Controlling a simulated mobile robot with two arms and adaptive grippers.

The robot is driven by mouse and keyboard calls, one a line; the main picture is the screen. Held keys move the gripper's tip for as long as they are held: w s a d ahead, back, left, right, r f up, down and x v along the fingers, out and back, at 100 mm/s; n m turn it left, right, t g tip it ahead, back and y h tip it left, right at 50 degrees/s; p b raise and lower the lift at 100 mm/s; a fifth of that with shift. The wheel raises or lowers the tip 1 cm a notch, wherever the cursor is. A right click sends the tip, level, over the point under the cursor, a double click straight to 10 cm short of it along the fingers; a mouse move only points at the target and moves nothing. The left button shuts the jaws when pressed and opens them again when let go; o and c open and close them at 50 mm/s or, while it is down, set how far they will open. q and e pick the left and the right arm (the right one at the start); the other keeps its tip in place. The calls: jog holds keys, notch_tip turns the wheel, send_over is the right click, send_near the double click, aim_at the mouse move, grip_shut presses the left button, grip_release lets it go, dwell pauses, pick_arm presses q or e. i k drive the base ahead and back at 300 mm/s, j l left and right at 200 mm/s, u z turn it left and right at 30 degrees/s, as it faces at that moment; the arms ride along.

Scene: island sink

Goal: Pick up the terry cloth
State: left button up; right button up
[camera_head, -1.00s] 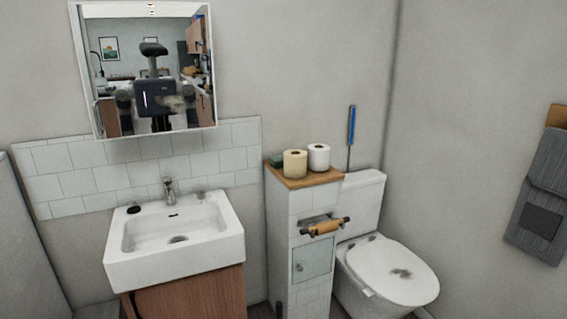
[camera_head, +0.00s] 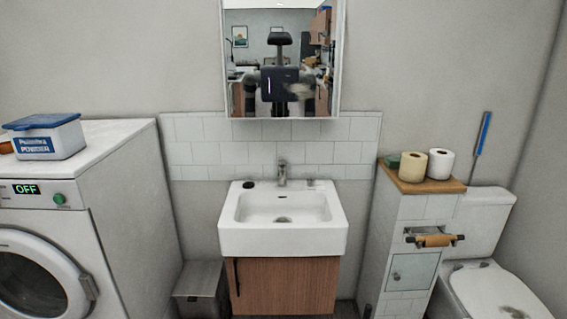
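No terry cloth is clearly visible in the head view now. Neither of my grippers shows directly. The mirror (camera_head: 280,70) above the sink reflects my body, but my grippers cannot be made out there.
A white sink (camera_head: 282,236) on a wooden cabinet (camera_head: 285,285) stands in the middle. A washing machine (camera_head: 110,215) with a blue-lidded box (camera_head: 45,137) is at left, a bin (camera_head: 200,288) beside it. A tiled pillar (camera_head: 412,245) with paper rolls and a toilet (camera_head: 490,285) are at right.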

aim_at(392, 162)
jog(key=u, duration=0.2)
jog(key=i+l+u, duration=0.15)
jog(key=l+u, duration=0.15)
jog(key=l, duration=0.15)
jog(key=i+l+u, duration=0.1)
jog(key=l+u, duration=0.2)
jog(key=l, duration=0.15)
jog(key=l+u, duration=0.25)
jog(key=l, duration=0.2)
jog(key=i, duration=0.05)
